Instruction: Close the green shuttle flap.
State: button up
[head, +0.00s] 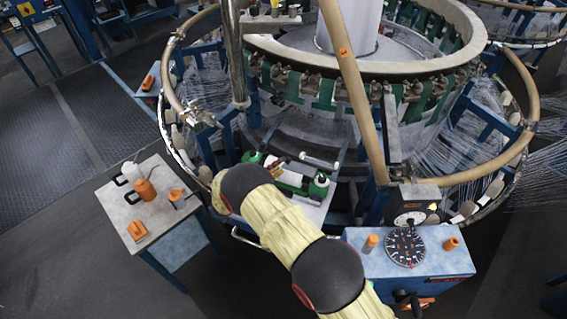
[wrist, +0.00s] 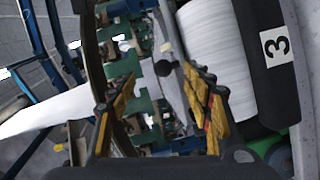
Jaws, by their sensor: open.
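The green shuttle (head: 290,178) lies at the front of the loom ring in the head view, partly covered by my arm. Its green ends flank a pale middle.
The loom ring (head: 455,28) and a slanted tan pole (head: 352,90) rise behind the shuttle. A blue control box (head: 440,262) with a dial stands at the right. A small table (head: 120,215) with orange items stands at the left. Open floor lies at the far left.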

jog(key=shift+v, duration=1.7)
